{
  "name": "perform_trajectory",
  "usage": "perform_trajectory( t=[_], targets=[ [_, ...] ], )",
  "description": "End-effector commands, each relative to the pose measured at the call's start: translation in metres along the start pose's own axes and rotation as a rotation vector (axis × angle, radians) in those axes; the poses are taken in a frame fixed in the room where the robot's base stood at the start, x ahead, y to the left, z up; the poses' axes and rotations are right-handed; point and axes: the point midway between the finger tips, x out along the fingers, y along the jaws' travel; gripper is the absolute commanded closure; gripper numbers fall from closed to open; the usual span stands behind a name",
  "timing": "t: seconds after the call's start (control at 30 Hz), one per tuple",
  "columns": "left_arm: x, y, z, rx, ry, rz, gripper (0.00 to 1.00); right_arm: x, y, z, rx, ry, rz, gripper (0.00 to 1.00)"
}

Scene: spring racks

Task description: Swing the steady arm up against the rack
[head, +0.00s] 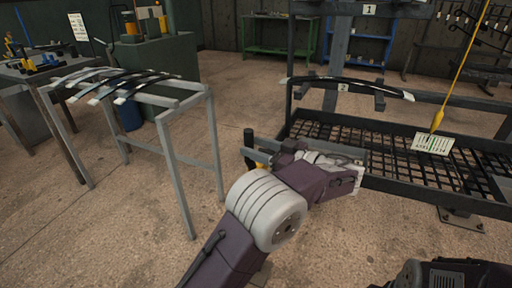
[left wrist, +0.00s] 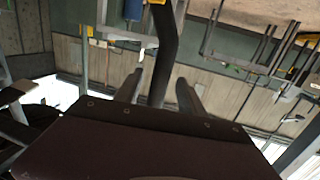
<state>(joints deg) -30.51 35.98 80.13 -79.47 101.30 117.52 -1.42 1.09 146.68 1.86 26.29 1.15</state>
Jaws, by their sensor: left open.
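The black bar of what looks like the steady arm (left wrist: 164,45) runs down between the two fingers of my left gripper (left wrist: 158,88) in the left wrist view. The fingers are apart, one on each side of it; I cannot tell whether they touch it. In the head view a black upright grip (head: 248,138) with yellow below it stands at the tips of my left gripper (head: 257,151), at the rack's left front corner. My left wrist hides the rest of the arm and its joint. My right gripper is not in view.
The dark rack (head: 400,186) has a mesh shelf, a curved leaf spring (head: 345,85) and a paper card (head: 433,144). A yellow pointed tool (head: 438,119) hangs over it. A grey stand (head: 167,150) with several springs is at left. Open floor lies between.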

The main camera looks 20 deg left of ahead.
Motion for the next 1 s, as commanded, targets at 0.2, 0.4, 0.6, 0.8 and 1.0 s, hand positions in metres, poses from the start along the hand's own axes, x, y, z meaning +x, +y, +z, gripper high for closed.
perform_trajectory(
  t=[0.2, 0.4, 0.6, 0.8, 1.0],
  targets=[
    [-0.045, 0.001, -0.005, 0.003, 0.001, 0.006, 0.53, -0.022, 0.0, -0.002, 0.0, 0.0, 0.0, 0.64],
    [-0.081, 0.001, -0.002, 0.002, -0.001, 0.005, 0.53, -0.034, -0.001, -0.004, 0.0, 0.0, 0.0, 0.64],
    [-0.089, 0.0, 0.001, 0.001, -0.001, 0.002, 0.53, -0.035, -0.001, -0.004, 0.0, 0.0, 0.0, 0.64],
    [-0.089, 0.0, 0.001, 0.001, -0.001, 0.002, 0.53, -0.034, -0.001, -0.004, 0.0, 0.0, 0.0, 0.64],
    [-0.074, -0.003, 0.012, 0.109, -0.061, -0.002, 0.53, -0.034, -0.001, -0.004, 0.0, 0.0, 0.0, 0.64]
  ],
)
